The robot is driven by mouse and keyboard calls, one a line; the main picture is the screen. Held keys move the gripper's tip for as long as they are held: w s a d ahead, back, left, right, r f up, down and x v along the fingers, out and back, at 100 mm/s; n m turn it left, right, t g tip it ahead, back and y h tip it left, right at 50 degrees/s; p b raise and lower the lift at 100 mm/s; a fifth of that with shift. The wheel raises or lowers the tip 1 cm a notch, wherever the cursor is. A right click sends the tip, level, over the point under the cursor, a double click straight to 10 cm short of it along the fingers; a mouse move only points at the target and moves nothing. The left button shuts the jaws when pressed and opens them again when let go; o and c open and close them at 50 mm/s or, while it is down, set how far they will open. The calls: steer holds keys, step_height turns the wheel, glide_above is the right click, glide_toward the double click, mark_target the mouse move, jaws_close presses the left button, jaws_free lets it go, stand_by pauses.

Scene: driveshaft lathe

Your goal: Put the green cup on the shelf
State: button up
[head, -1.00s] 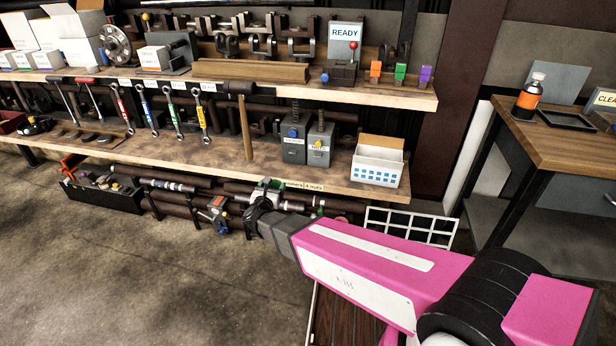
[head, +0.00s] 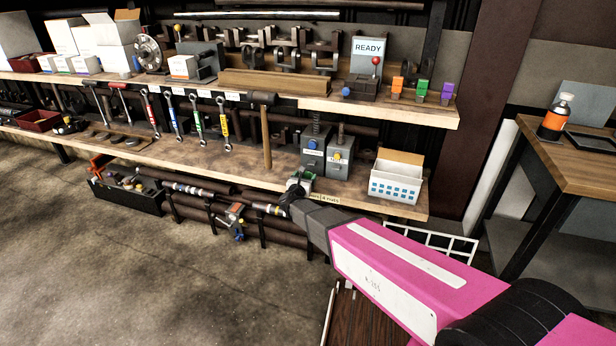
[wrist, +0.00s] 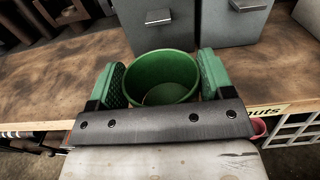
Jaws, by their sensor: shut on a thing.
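The green cup (wrist: 160,78) is upright between the green-padded fingers of my gripper (wrist: 162,70) in the wrist view. The fingers are shut on it from both sides, and I look into its empty inside. In the head view my gripper (head: 298,188) is at the front edge of the lower wooden shelf (head: 230,160), by the label strip. There the cup is hard to tell apart from the finger pads. In the wrist view the shelf surface (wrist: 60,95) lies behind and around the cup. I cannot tell whether the cup touches it.
Two grey boxes (head: 340,155) stand just behind the gripper. A white basket (head: 396,182) is to the right and a hammer (head: 266,135) to the left. The upper shelf (head: 290,98) overhangs. Bars and a black bin (head: 128,196) lie below.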

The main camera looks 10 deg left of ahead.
mark_target(308, 176)
steer(key=w, duration=0.4)
steer(key=shift+d, duration=0.1)
steer(key=shift+w+f, duration=0.25)
steer(key=shift+f, duration=0.1)
steer(key=shift+s+f, duration=0.15)
steer(key=shift+f, duration=0.2)
steer(key=shift+f, duration=0.1)
steer(key=o, duration=0.9)
steer(key=shift+d, duration=0.1)
steer(key=shift+o, duration=0.2)
